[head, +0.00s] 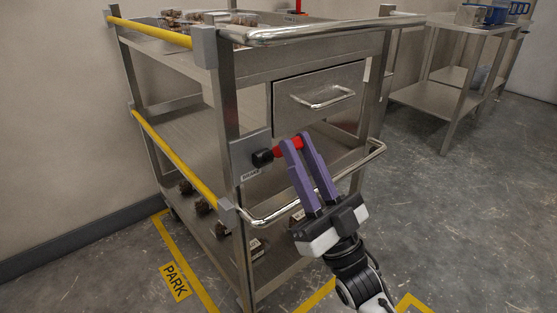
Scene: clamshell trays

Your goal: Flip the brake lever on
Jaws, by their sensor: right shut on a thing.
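The brake lever (284,148) is a red bar with a black pivot knob (262,158). It sits on a grey plate (245,157) with a small label, on the near post of the steel cart (228,110). The lever points sideways to the right from the knob, tilted slightly up. My right gripper (293,142) has purple fingers and reaches up from the lower right. Its fingertips are shut on the red lever, hiding part of it. My left gripper is not in view.
The cart has a drawer (318,96), chrome handrails (320,30) and yellow side rails (150,32). Clamshell trays (215,18) lie on its top. Yellow floor lines and a PARK marking (175,281) edge it. Another steel table (440,95) stands back right; floor between is clear.

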